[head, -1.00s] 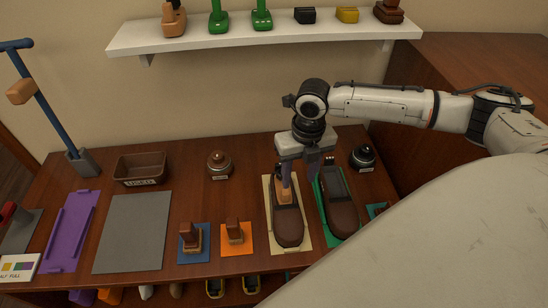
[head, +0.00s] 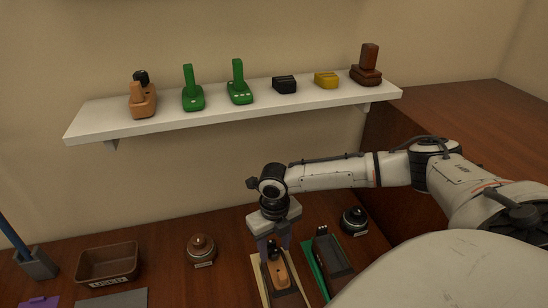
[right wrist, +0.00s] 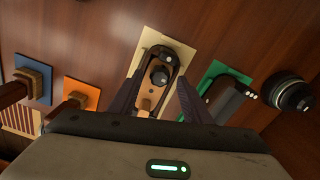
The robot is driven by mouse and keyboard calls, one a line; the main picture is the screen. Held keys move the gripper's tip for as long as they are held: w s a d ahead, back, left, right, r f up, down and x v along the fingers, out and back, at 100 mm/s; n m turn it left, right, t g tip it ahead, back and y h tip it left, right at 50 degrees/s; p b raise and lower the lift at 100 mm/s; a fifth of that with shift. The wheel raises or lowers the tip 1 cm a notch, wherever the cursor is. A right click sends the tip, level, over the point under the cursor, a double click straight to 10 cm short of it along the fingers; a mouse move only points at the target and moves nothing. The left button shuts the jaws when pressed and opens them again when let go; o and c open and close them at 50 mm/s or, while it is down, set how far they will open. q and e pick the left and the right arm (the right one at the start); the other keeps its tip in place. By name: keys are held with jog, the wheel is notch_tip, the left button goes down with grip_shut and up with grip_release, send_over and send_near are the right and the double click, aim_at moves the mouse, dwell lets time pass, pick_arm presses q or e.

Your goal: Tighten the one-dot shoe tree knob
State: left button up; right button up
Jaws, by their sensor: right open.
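A dark shoe on a beige mat (right wrist: 184,53) holds a light wooden shoe tree (head: 278,271) with a dark round knob (right wrist: 159,75). One white dot (right wrist: 169,59) shows near the knob in the right wrist view. My right gripper (head: 274,250) is open and points down, its fingers on either side of the knob; contact is not visible. It also shows in the right wrist view (right wrist: 158,82). A second dark shoe (head: 330,254), with several white dots in the wrist view, lies on a green mat to the right. My left gripper is out of view.
A dark lidded pot (head: 354,219) stands right of the shoes and a brown one (head: 201,249) left. A brown bin (head: 108,263) is further left. Blue (right wrist: 38,83) and orange (right wrist: 84,90) mats hold brown items. A white shelf (head: 240,108) carries more shoe trees and blocks.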

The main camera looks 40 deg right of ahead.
jog(key=shift+f, duration=0.45)
jog(key=shift+c, duration=0.4)
